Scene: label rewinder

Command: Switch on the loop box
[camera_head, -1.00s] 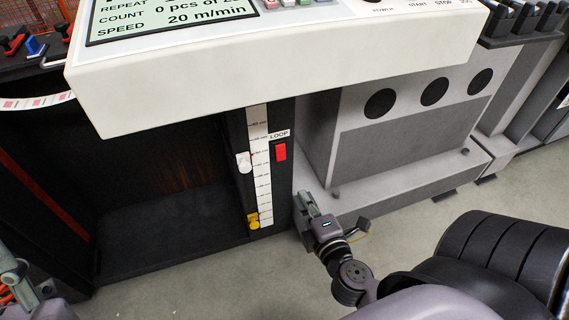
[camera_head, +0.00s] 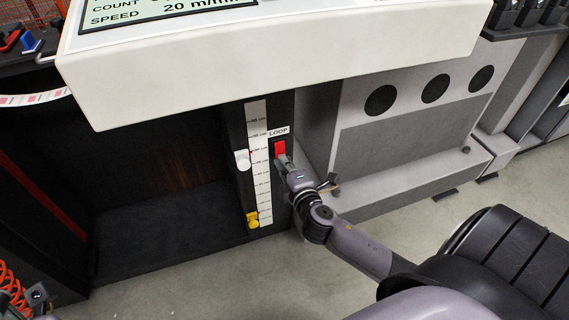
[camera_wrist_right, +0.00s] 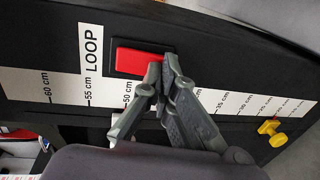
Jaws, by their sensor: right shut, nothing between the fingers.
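The loop box is the dark open box under the white control panel, with a black front post (camera_head: 286,212). A red rocker switch (camera_head: 280,149) sits on the post under a label reading LOOP (camera_head: 278,132). My right gripper (camera_head: 283,158) is shut and empty, with its fingertips at the lower end of the switch. In the right wrist view, the shut fingertips (camera_wrist_right: 164,62) overlap one end of the red switch (camera_wrist_right: 138,63); whether they touch it I cannot tell. Only a bit of my left arm shows at the lower left, and its gripper cannot be made out.
A centimetre scale (camera_head: 260,170) runs down the post beside the switch. A white knob (camera_head: 242,160) and a yellow knob (camera_head: 252,219) sit along it. The white control panel (camera_head: 260,65) overhangs above. A grey cabinet (camera_head: 400,150) stands to the right.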

